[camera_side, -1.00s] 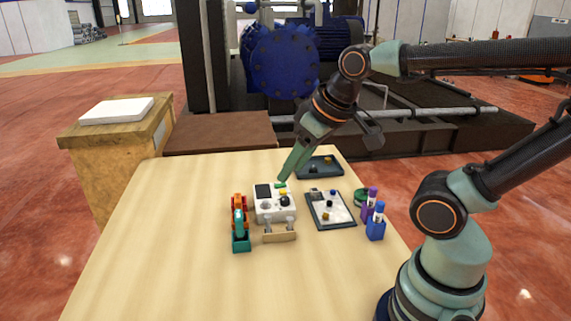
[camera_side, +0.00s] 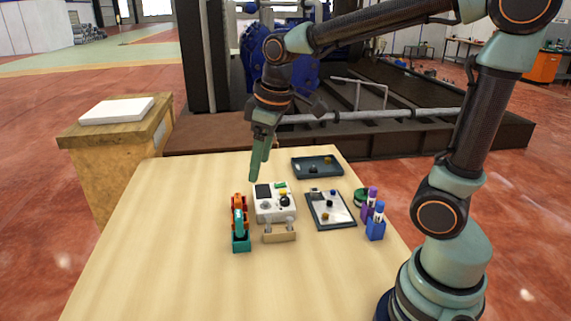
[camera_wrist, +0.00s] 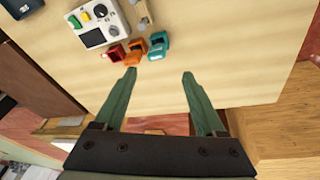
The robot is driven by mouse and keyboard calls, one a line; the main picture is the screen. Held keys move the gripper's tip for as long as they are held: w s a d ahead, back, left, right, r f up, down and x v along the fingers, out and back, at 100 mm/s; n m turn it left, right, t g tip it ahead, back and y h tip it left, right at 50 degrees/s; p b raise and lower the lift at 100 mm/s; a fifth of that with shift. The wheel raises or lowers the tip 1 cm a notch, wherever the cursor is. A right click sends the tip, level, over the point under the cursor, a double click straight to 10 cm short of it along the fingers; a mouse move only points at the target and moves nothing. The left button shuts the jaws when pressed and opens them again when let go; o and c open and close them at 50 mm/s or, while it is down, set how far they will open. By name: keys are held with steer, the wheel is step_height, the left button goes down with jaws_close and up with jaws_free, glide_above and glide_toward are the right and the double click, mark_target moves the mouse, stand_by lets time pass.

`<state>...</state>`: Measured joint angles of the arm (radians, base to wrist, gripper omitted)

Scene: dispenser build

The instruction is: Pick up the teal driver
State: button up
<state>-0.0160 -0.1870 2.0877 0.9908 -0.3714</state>
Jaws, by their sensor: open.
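The teal driver (camera_side: 239,230) stands at the left of the table, nearest the front of a short row of drivers in the side view. It also shows in the wrist view (camera_wrist: 158,45), at the right end of the row, beside an orange driver (camera_wrist: 136,48) and a red driver (camera_wrist: 115,53). My gripper (camera_side: 253,179) is above the table, behind the drivers, pointing down and empty. In the wrist view its two fingers (camera_wrist: 158,73) are spread wide, with bare table between them and the teal driver just beyond the tips.
A white box with a screen (camera_side: 266,213) stands right of the drivers, a wooden block (camera_side: 279,237) before it. Farther right are a flat tray (camera_side: 341,223), a dark tray (camera_side: 325,174) and a blue holder (camera_side: 375,233). The table's left side is clear.

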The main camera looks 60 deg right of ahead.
mark_target(239, 226)
steer(key=w+f+n+g, duration=0.1)
steer(key=w+f, duration=0.1)
steer(key=w+f+n+g, duration=0.1)
steer(key=w+f+n, duration=0.1)
steer(key=w+f, duration=0.1)
steer(key=w+f+n, duration=0.1)
steer(key=w+f, duration=0.1)
steer(key=f, duration=0.1)
steer(key=shift+w+a+n+g, duration=0.25)
steer(key=shift+a+n+g, duration=0.05)
steer(key=shift+a+g, duration=0.1)
step_height(239, 226, down, 7)
steer(key=shift+r, duration=0.15)
steer(key=shift+s+d+f, duration=0.15)
steer(key=shift+f, duration=2.6)
jaws_close()
